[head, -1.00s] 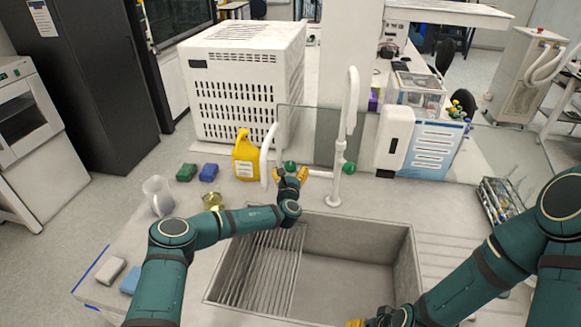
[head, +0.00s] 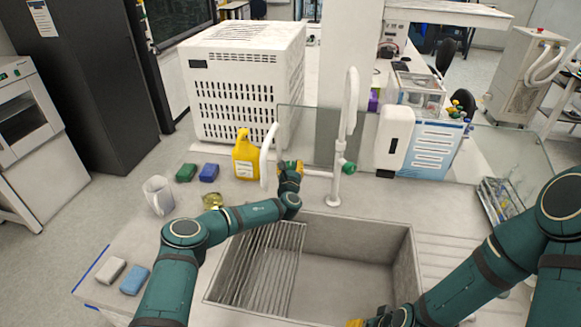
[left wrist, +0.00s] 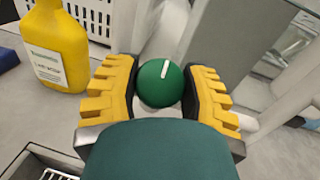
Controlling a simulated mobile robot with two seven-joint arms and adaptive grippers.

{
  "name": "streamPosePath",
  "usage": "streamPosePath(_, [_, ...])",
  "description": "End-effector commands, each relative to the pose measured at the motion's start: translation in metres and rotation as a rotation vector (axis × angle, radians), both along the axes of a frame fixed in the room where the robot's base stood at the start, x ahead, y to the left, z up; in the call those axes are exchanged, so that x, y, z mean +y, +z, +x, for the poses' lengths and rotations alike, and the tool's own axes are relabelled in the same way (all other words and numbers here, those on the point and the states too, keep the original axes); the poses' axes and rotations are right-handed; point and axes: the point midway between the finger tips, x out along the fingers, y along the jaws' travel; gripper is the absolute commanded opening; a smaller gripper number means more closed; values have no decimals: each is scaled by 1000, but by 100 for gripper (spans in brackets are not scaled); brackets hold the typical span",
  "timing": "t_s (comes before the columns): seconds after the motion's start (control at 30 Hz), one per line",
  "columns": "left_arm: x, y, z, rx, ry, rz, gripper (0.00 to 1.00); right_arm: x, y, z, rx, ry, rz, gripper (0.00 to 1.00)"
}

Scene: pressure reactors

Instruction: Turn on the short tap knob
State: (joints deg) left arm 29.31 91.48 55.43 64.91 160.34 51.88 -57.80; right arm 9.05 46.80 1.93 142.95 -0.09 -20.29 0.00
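The short tap (head: 267,155) is white and stands behind the sink, left of the tall tap (head: 347,120). Its green round knob (left wrist: 161,83) shows in the left wrist view, with a white mark that leans slightly right of upright.
The sink (head: 409,262) lies in front of the taps. A yellow bottle (head: 245,158) stands just left of the short tap. A glass screen (head: 307,135) stands behind the taps.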

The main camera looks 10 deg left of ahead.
Motion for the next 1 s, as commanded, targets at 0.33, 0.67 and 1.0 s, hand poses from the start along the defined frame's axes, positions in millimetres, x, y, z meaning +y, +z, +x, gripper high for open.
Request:
streamPosePath(0.33, [-1, 0, 0, 0, 53, -43, 9, 0, 0, 0, 0, 0, 0, 47])
streamPosePath(0.67, [-1, -2, 0, 2, 250, -191, 9, 0, 0, 0, 0, 0, 0, 47])
streamPosePath(1.0, [-1, -2, -1, 2, 487, -366, 9, 0, -1, 0, 0, 0, 0, 47])
